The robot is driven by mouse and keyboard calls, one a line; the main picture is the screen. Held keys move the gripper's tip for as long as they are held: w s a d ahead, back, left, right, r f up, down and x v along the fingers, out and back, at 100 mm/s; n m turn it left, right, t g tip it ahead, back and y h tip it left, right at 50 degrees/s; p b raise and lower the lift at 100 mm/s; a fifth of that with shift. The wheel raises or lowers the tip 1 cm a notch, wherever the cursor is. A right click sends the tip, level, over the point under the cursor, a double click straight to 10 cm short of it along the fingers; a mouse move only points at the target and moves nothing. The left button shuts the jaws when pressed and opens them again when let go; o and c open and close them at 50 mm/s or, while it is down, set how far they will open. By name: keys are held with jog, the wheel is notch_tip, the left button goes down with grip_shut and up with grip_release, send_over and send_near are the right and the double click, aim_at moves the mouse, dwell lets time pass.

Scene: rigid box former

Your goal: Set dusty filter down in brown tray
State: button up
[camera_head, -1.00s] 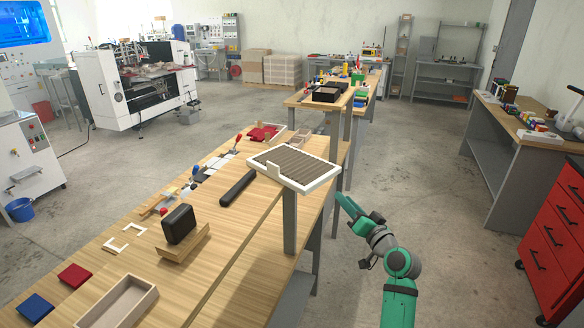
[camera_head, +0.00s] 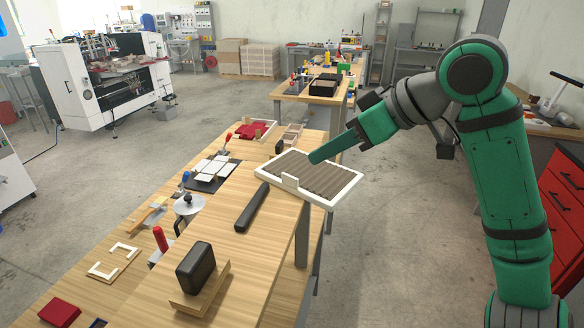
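The dusty filter (camera_head: 318,177), with a white frame and brown-grey pleats, lies at the right edge of the wooden bench and juts past it. My gripper (camera_head: 314,157) comes from the right, its green tip over the filter's far part. I cannot tell whether it touches the filter, and the finger gap does not show. A small open brown tray (camera_head: 291,137) stands behind the filter on the bench; I cannot tell if it is the task's tray.
A black bar (camera_head: 252,207) lies left of the filter, and a black block on a wooden base (camera_head: 198,277) stands in front. A tray with red cloth (camera_head: 250,133), toggle clamps and a dark plate with white pieces (camera_head: 213,170) line the left side.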

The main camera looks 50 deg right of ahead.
aim_at(290, 176)
jog(key=x, duration=0.5)
jog(key=shift+w+a+f, duration=0.1)
jog(key=shift+a+f, duration=0.1)
jog(key=shift+a, duration=0.1)
jog(key=shift+s+f+x, duration=0.15)
jog(key=shift+x, duration=1.25)
jog(key=shift+s+f+x, duration=0.1)
jog(key=shift+x, duration=1.25)
grip_shut()
